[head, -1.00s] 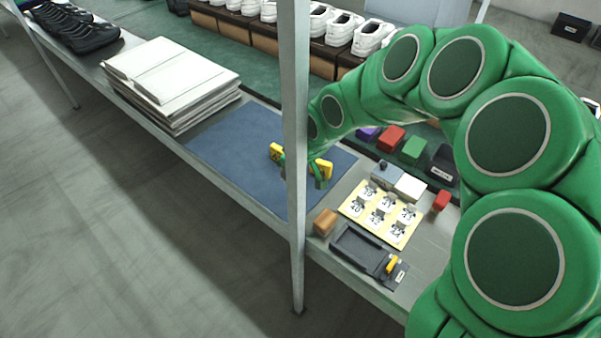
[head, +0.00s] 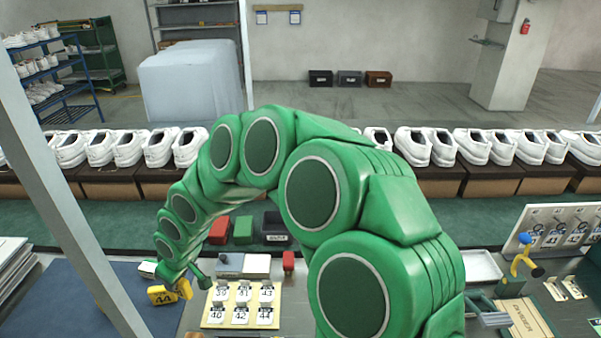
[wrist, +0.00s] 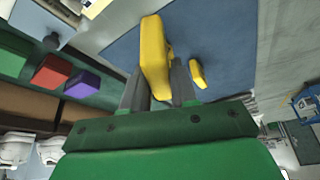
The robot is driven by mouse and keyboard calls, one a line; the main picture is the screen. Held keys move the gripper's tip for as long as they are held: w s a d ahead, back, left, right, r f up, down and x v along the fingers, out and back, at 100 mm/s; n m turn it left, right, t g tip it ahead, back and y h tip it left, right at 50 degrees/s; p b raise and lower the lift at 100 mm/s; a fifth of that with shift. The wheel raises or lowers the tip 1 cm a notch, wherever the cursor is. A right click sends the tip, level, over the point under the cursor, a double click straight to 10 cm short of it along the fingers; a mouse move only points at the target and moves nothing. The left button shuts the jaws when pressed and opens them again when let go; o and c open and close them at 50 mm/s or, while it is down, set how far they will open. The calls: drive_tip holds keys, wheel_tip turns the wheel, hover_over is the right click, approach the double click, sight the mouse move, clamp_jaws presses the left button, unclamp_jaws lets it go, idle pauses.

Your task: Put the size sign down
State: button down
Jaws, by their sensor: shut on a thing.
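My gripper (head: 186,280) is low over the right part of the blue mat (head: 75,305). It is shut on a yellow size sign (head: 184,289), which is partly hidden by my gripper in the head view. In the wrist view the held sign (wrist: 155,55) stands between the two grey fingers and reaches out past them. I cannot tell whether it touches the mat. A second yellow sign marked 44 (head: 162,297) is on the mat just left of my gripper; a smaller yellow shape (wrist: 197,73) shows there in the wrist view.
A yellow board (head: 242,303) with several white number tags lies right of the mat. Red (head: 219,230) and green (head: 243,229) blocks stand behind. A grey post (head: 65,190) crosses the head view at left. The mat's left part is clear.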

drive_tip(key=w+d+r+m+t+h, duration=0.15)
drive_tip(key=w+d, duration=0.25)
drive_tip(key=d, duration=0.4)
drive_tip(key=w+d+f+m, duration=0.1)
drive_tip(key=w+d+m, duration=0.2)
drive_tip(key=w+d, duration=0.35)
drive_tip(key=w+d+r+m+t, duration=0.1)
drive_tip(key=w+d+m, duration=0.15)
drive_tip(key=d, duration=0.65)
drive_tip(key=w+d+m+h, duration=0.25)
drive_tip(key=d+m, duration=0.35)
drive_tip(key=d, duration=2.1)
drive_tip(key=shift+w+d+f, duration=0.3)
drive_tip(key=shift+w+f, duration=1.25)
drive_tip(key=shift+w, duration=0.55)
drive_tip(key=shift+w+d+f, duration=0.3)
drive_tip(key=shift+w+f, duration=1.2)
drive_tip(key=shift+w, duration=0.65)
drive_tip(key=shift+w+d+f, duration=0.3)
drive_tip(key=shift+w+f, duration=1.25)
drive_tip(key=shift+w, duration=0.55)
drive_tip(key=shift+w+f, duration=0.1)
drive_tip(key=shift+f, duration=1.5)
drive_tip(key=shift+f, duration=0.1)
